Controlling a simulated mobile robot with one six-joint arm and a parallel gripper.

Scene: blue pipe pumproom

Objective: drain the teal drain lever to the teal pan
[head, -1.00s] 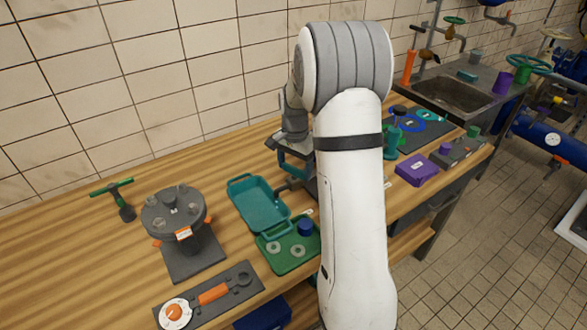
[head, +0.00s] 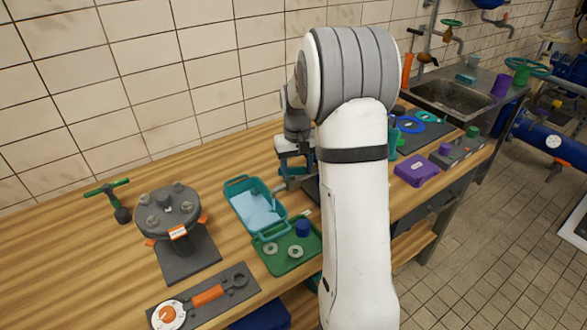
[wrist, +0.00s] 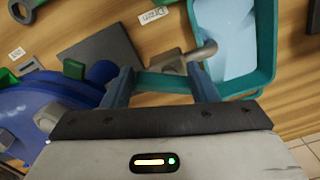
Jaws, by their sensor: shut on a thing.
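The teal drain lever (wrist: 163,84) shows as a teal bar between the two fingers of my gripper (wrist: 162,76), which is shut on it. A grey spout (wrist: 200,52) beside the lever points over the teal pan (wrist: 268,60). The pan (head: 282,208) stands on the bench just left of my arm in the head view and holds light blue liquid (head: 257,210). In the head view my gripper (head: 292,155) is small and partly hidden, and my arm hides much of the drain unit.
A green tray (head: 288,262) with rings and a blue knob sits in front of the pan. A dark round stand (head: 168,210) is to the left. A blue round body (wrist: 45,105) is close left of my gripper. A purple box (head: 416,170) lies right of my arm.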

